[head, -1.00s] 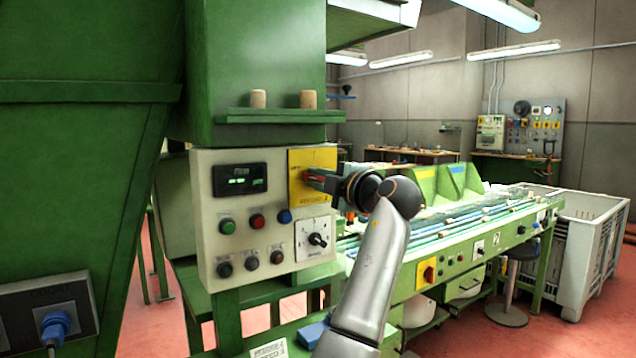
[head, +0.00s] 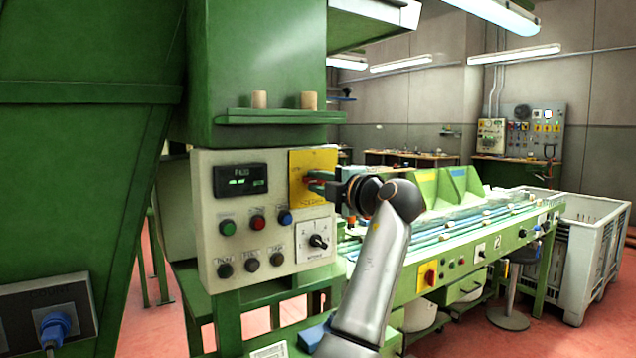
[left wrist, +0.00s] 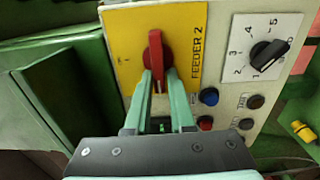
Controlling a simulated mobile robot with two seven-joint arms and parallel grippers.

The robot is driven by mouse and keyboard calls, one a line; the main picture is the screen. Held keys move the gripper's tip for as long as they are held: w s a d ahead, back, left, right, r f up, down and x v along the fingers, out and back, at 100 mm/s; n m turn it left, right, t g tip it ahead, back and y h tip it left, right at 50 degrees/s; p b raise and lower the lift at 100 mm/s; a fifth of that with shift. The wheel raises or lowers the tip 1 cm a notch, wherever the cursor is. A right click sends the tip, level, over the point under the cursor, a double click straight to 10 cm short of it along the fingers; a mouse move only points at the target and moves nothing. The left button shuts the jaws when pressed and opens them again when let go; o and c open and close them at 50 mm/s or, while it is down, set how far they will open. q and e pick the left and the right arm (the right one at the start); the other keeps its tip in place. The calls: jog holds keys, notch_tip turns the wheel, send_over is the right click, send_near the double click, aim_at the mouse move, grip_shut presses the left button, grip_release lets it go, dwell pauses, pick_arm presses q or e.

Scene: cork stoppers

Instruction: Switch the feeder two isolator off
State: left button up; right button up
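The feeder two isolator is a red handle (left wrist: 154,55) on a yellow plate (left wrist: 185,20) marked FEEDER 2. In the head view the yellow plate (head: 299,160) is at the upper right of the cream control panel. The handle lies sideways across the plate. My left gripper (left wrist: 158,76) has its pale green fingers on either side of the handle, with no clear gap, and looks shut on it. In the head view my left gripper (head: 318,181) reaches the plate from the right and covers part of the plate and handle. My right gripper is in neither current view.
Below the plate are a black rotary dial (head: 318,241) and several push buttons (head: 257,222). A display (head: 240,180) is at the panel's upper left. A conveyor bench (head: 470,262) extends to the right.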

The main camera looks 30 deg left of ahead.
pick_arm(q)
jog(key=o, duration=0.4)
jog(key=shift+c, duration=0.2)
jog(key=shift+s+d, duration=0.15)
jog(key=shift+d, duration=0.35)
jog(key=b+v, duration=0.1)
jog(key=v, duration=1)
jog(key=shift+s+d, duration=0.15)
jog(key=shift+d, duration=0.05)
jog(key=shift+f, duration=0.1)
